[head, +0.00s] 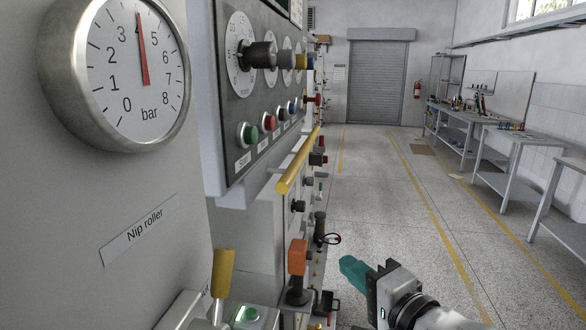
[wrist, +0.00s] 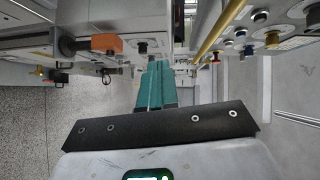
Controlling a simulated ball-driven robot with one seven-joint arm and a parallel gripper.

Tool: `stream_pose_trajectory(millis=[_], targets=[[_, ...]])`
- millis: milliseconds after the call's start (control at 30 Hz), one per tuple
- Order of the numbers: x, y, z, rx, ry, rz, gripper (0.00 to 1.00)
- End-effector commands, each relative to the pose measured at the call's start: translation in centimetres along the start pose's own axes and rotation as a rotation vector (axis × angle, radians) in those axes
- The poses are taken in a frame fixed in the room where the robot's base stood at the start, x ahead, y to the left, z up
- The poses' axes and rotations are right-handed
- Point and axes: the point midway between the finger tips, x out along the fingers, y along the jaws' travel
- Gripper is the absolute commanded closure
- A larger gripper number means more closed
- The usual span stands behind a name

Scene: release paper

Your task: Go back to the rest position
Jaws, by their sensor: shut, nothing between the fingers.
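My gripper (head: 352,268) shows at the lower middle of the head view, with teal fingers pointing left toward the machine side. In the wrist view its teal fingers (wrist: 156,80) lie together side by side, shut with nothing between them. The fingers are apart from the orange-handled lever (head: 298,257), which stands to their left in the head view. In the wrist view an orange block (wrist: 106,43) shows to the left of the fingers.
A pressure gauge (head: 118,70) and a control panel (head: 262,90) with knobs and buttons stand close on the left. A yellow bar (head: 298,162) juts from the machine. Workbenches (head: 500,165) line the right.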

Motion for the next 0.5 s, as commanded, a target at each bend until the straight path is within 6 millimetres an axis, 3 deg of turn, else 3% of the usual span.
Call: stream_pose_trajectory(millis=[33,200,367,500], targets=[[-1.1,3.6,-0.2,-0.058,0.011,0.089,1.0],[-5.8,14.4,-0.4,-0.284,-0.014,0.39,1.0],[-12.4,23.4,0.2,-0.473,-0.116,0.666,1.0],[-19.5,29.9,1.4,-0.613,-0.27,0.892,1.0]])
